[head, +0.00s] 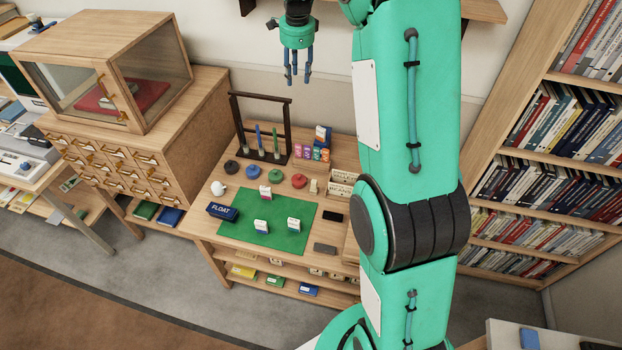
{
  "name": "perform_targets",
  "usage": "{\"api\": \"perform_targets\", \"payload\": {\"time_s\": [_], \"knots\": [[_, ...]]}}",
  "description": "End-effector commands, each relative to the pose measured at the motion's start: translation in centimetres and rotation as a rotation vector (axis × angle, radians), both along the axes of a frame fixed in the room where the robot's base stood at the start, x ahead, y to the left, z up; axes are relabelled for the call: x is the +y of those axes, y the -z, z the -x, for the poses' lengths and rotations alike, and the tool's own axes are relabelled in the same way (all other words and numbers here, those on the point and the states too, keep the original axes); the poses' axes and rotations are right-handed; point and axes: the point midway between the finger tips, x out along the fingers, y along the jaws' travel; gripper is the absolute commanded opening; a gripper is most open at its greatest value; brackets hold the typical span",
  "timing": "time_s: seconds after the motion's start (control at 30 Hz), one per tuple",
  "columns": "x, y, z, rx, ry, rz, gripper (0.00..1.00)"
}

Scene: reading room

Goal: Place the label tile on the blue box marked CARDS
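A dark blue box (222,212) lies at the left edge of the green mat (280,240) on the wooden table. The lettering on it looks like FLOAT; I cannot make out CARDS on any box. Several small white pieces with coloured bands stand on the mat: one at the back (265,192), one at the front left (262,226) and one at the right (294,224). I cannot tell which thing is the label tile. My gripper (298,78) hangs high above the back of the table, pointing down, with its fingers apart and nothing between them.
A dark rack (263,158) with upright sticks stands at the table's back. Black, blue, green and red round pieces lie before it, near a white teapot (218,188). A wooden cabinet (205,105) stands left, bookshelves (548,160) right. My arm hides the table's right end.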

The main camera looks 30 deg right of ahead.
Motion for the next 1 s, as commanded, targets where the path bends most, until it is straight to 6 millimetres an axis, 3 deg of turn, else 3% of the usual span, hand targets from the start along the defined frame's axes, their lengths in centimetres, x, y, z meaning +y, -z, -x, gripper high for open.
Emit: {"api": "perform_targets", "payload": {"time_s": [0.2,0.5,1.0], "knots": [[3.8,-4.6,4.4,-0.03,-0.199,0.039,0.38],[8.4,-9.1,11.0,-0.064,-0.474,0.1,0.38],[14.9,-13.3,23.4,-0.118,-0.925,0.226,0.38]]}}
